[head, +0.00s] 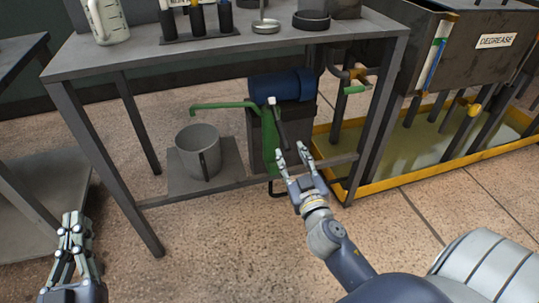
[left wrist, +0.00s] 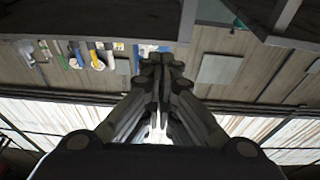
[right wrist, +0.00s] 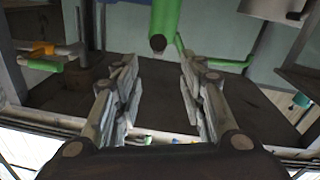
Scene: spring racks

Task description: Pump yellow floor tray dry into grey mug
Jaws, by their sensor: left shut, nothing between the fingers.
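The yellow floor tray (head: 385,180) lies at the right under the degrease tank and holds murky greenish liquid. The grey mug (head: 188,152) stands upright on a grey plate under the bench. A green hand pump (head: 270,140) stands right of it, its spout (head: 222,106) reaching left above the mug. A dark pump handle (head: 279,125) slants down toward my right gripper (head: 292,154). That gripper is open, its fingers spread just below the handle; the right wrist view shows nothing between them. My left gripper (head: 73,218) is shut and empty at the lower left, far from the pump.
The bench (head: 240,50) stands over the pump and mug, its legs and low rail around them. A blue cylinder (head: 282,86) sits behind the pump. A valve with a green handle (head: 355,89) is to its right. The degrease tank (head: 455,45) stands right; front floor is clear.

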